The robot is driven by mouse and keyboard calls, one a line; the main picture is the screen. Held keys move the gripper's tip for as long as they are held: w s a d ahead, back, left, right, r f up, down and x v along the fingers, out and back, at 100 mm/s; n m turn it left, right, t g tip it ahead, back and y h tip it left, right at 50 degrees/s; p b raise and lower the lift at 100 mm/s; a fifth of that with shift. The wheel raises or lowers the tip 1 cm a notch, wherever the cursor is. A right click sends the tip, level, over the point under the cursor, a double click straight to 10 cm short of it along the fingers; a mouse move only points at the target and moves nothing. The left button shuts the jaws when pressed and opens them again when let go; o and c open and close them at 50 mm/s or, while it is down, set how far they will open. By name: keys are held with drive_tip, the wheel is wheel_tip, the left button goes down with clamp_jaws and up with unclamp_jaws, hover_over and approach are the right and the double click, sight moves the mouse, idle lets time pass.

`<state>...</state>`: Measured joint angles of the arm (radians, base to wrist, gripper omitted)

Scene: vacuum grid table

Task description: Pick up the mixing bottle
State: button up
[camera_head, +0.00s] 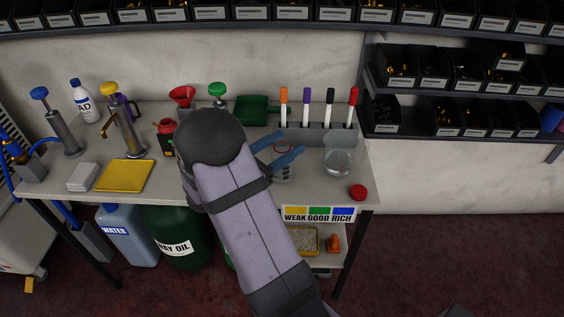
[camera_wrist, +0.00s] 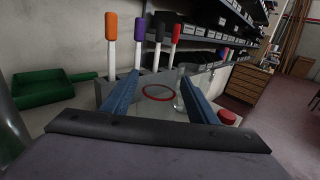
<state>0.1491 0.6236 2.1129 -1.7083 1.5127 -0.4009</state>
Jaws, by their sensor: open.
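A clear bottle with a red ring at its mouth, which I take for the mixing bottle (camera_head: 281,171), stands on the table in front of the marker rack. In the wrist view its red ring (camera_wrist: 159,98) lies between my two blue fingers. My gripper (camera_head: 290,144) is open around the bottle's top, with a finger on either side; it also shows in the wrist view (camera_wrist: 159,77). I cannot tell whether either finger touches the bottle. My arm and fingers hide part of it in the head view. A loose red cap (camera_head: 358,192) lies on the table to the right.
A clear beaker (camera_head: 338,162) with liquid stands just right of my gripper. A grey rack (camera_head: 325,138) with orange, purple, black and red markers stands behind. A green tray (camera_head: 250,112), pump dispensers and a yellow pad (camera_head: 124,176) are further left. The table's front edge is close.

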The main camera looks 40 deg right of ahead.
drive_tip(key=shift+d+f, duration=0.1)
drive_tip(key=shift+d, duration=1.55)
clamp_jaws()
